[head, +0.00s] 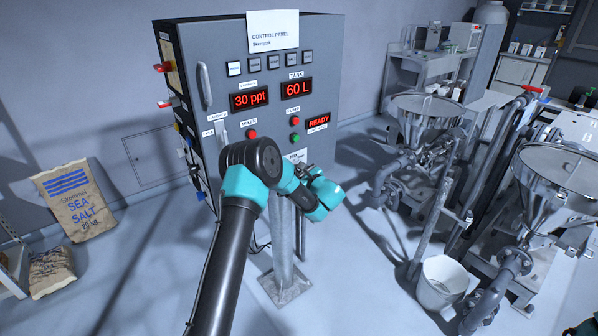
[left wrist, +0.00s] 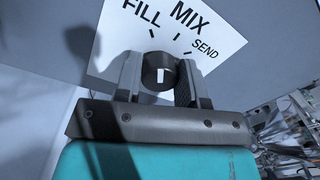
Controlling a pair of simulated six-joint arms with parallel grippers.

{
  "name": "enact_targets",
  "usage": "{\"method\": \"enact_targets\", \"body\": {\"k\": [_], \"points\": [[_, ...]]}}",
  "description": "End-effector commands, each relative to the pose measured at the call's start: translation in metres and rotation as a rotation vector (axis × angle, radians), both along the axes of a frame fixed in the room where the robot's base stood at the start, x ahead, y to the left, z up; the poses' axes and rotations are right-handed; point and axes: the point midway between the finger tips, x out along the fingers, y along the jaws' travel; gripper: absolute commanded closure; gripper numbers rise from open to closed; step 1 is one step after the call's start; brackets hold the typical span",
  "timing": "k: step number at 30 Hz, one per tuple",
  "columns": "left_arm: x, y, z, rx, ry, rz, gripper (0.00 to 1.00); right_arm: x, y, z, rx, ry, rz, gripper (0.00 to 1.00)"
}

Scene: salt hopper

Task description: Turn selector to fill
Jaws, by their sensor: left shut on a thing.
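The selector (left wrist: 158,68) is a round dark knob with a pale mark on its face, in the left wrist view. Behind it is a white label plate (left wrist: 112,50) reading FILL, MIX and SEND, with short tick marks. My left gripper (left wrist: 160,75) is shut on the selector, one finger on each side. Which label the selector points to is hard to tell. In the head view my left arm reaches the lower right of the grey control panel (head: 228,60), and my wrist hides the selector. My right gripper is not in view.
The panel shows 30 ppt (head: 250,99), 60 L (head: 297,89) and READY (head: 318,121). Red and green buttons sit below the displays. Steel hoppers (head: 560,170) and a white bucket (head: 441,280) stand at right. Sea salt sacks (head: 75,205) are at left.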

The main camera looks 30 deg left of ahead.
Motion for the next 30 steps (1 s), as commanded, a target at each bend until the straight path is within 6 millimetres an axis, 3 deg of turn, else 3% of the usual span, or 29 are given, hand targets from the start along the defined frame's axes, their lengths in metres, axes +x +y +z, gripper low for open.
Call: {"method": "enact_targets", "body": {"k": [12,28,29,30], "points": [[-0.0005,-0.0001,-0.0007,-0.087,-0.223,0.0,0.87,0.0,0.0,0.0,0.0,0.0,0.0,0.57],[-0.0005,-0.0001,-0.0007,-0.101,-0.254,0.0,0.87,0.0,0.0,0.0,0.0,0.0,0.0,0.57],[-0.0005,-0.0001,-0.0008,-0.1,-0.253,0.0,0.6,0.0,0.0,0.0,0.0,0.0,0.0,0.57],[-0.0005,-0.0001,-0.0008,-0.1,-0.253,0.0,0.57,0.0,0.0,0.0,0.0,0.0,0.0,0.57]]}}
